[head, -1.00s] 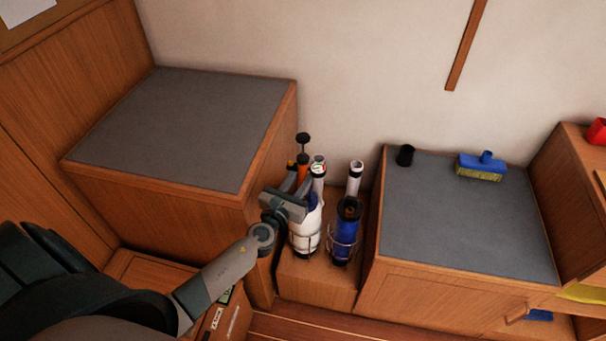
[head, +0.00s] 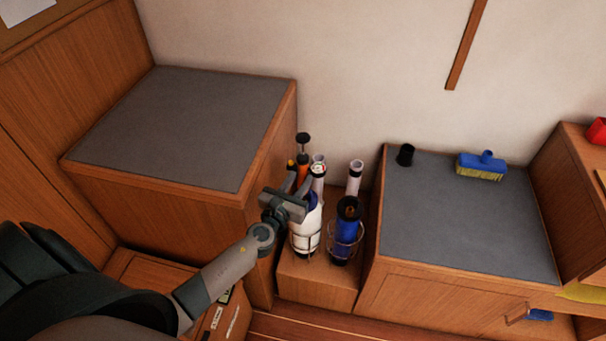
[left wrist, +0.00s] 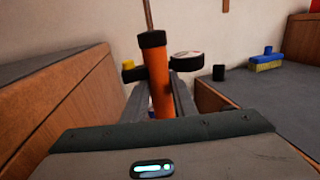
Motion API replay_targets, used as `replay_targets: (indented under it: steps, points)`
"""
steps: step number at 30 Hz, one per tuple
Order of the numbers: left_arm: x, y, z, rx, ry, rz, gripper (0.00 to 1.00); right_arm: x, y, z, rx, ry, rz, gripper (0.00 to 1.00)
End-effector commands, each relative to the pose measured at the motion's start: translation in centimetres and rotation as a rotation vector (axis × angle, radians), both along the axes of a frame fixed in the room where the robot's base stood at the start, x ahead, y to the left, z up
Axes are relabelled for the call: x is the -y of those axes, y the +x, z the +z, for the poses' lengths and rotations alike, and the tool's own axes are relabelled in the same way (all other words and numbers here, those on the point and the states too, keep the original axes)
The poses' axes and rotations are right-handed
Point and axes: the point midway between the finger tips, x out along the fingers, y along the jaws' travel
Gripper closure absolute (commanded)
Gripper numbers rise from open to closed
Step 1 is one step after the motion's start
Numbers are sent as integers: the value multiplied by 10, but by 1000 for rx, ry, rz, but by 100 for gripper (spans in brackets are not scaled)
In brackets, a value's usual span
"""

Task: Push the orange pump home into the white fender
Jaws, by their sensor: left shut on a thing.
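The orange pump (left wrist: 158,85) stands nearly upright in the left wrist view, with a dark collar and a thin rod above it. In the head view the pump (head: 302,172) shows above the white fender (head: 305,232), with a black handle on top. My left gripper (head: 296,185) is shut on the pump, one finger on each side of it in the left wrist view (left wrist: 160,98). The pump's lower end is hidden by the gripper, so I cannot tell how far it sits in the fender. The fender stands in a wire holder. My right gripper is not in view.
A blue fender (head: 346,235) stands in a wire holder just right of the white one. Pale tubes (head: 355,178) rise behind. Grey-topped counters (head: 185,125) flank this narrow gap. A black cup (head: 405,155) and a blue brush (head: 482,166) sit on the right counter (head: 460,230).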

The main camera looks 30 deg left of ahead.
Motion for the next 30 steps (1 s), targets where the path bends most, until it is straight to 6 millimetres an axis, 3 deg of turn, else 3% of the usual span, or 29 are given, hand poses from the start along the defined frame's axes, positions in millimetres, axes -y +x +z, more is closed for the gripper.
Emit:
replay_targets:
  steps: [7, 30]
  points:
    - [0, 0, -3, 1, 0, 0, 100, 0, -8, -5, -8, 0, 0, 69]
    - [0, 0, -6, 1, 0, 0, 100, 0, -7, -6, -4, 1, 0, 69]
